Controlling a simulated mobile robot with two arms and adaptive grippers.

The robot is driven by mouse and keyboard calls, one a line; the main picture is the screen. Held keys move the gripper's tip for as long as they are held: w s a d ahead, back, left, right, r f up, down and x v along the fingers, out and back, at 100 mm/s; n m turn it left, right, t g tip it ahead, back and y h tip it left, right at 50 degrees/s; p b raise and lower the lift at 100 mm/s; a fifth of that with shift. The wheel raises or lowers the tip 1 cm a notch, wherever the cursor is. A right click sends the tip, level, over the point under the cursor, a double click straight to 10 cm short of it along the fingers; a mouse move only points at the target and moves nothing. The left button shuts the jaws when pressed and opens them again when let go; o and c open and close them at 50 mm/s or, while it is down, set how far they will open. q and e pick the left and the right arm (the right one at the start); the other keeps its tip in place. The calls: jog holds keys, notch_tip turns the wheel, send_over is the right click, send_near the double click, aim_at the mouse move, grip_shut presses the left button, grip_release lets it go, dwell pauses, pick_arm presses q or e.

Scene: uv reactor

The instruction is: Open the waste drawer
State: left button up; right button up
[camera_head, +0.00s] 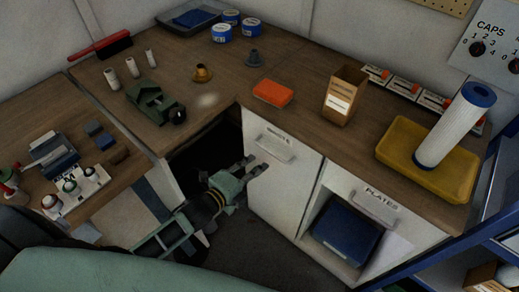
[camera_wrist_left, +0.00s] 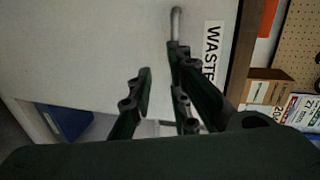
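The waste drawer (camera_head: 285,183) has a pale front labelled "WASTE" and a horizontal bar handle (camera_head: 274,149) near its top. Its front appears close to the counter edge, with no clear gap showing. My left gripper (camera_head: 252,166) is just left of the handle, in front of the drawer face. In the left wrist view, the fingers (camera_wrist_left: 160,75) are apart with nothing clearly between them. The handle (camera_wrist_left: 176,24) runs partly behind one finger there, and I cannot tell whether they touch. My right gripper is not in view.
A dark opening (camera_head: 210,152) lies left of the drawer. A plates compartment (camera_head: 375,203) with a blue bin (camera_head: 345,232) is to its right. The countertop above holds an orange item (camera_head: 273,93), a cardboard box (camera_head: 344,95) and a yellow tray (camera_head: 428,170). Floor in front is clear.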

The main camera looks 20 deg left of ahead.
aim_at(271, 152)
pick_arm(q)
jog(key=shift+m, duration=0.4)
jog(key=w+d, duration=0.1)
jog(key=w, duration=0.1)
jog(key=w+d, duration=0.1)
jog(key=w, duration=0.1)
jog(key=w+d, duration=0.1)
jog(key=w, duration=0.1)
jog(key=shift+w+r, duration=0.3)
jog(key=shift+w, duration=0.1)
jog(key=shift+w+d+f, duration=0.1)
jog(key=shift+w, duration=0.3)
jog(key=shift+c, duration=0.3)
jog(key=c, duration=0.4)
grip_shut()
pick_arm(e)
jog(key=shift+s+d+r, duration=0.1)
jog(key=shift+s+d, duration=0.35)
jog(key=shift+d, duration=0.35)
